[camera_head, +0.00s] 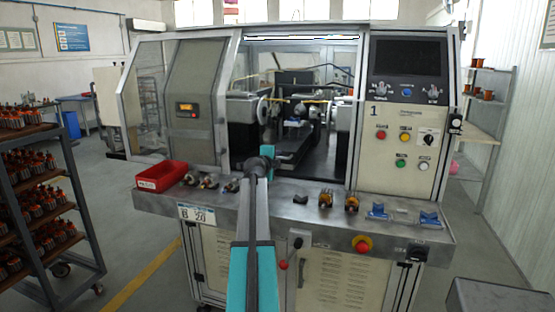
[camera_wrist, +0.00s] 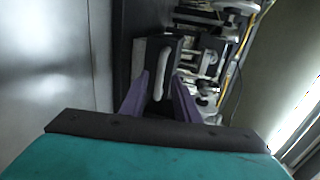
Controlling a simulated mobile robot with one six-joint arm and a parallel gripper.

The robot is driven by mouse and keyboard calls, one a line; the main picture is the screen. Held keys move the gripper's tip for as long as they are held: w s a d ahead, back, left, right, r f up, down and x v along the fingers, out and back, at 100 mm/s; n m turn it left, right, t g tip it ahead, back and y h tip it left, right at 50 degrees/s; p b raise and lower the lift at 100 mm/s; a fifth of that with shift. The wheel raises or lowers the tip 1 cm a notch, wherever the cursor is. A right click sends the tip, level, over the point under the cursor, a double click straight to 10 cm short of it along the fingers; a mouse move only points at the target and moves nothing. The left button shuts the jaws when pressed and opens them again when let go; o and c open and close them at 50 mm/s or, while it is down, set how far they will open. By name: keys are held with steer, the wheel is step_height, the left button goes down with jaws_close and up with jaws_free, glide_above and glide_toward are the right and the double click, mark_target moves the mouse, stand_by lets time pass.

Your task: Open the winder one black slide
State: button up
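Winder one (camera_head: 408,91) is the grey machine with the number 1 on its panel, and its front opening shows the works inside. My arm reaches into this opening, with my gripper (camera_head: 269,152) at its lower left. In the wrist view, my gripper (camera_wrist: 161,76) has two purple fingers spread apart and pointing at a dark block that looks like the black slide (camera_wrist: 143,57). A pale upright handle (camera_wrist: 163,72) on the block shows between the fingertips, with a small gap visible. I cannot tell whether a finger touches it. In the head view, my arm hides this spot.
A red bin (camera_head: 161,176) and several small parts lie on the machine's front ledge (camera_head: 290,212). A red emergency button (camera_head: 362,244) sits on the ledge's front. A rack of wound parts (camera_head: 40,185) stands at the left. Metal walls flank the opening closely.

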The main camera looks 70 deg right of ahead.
steer(key=shift+d+f, duration=0.1)
steer(key=shift+d, duration=0.2)
jaws_close()
steer(key=shift+a, duration=0.25)
steer(key=shift+d, duration=0.1)
steer(key=shift+f, duration=0.1)
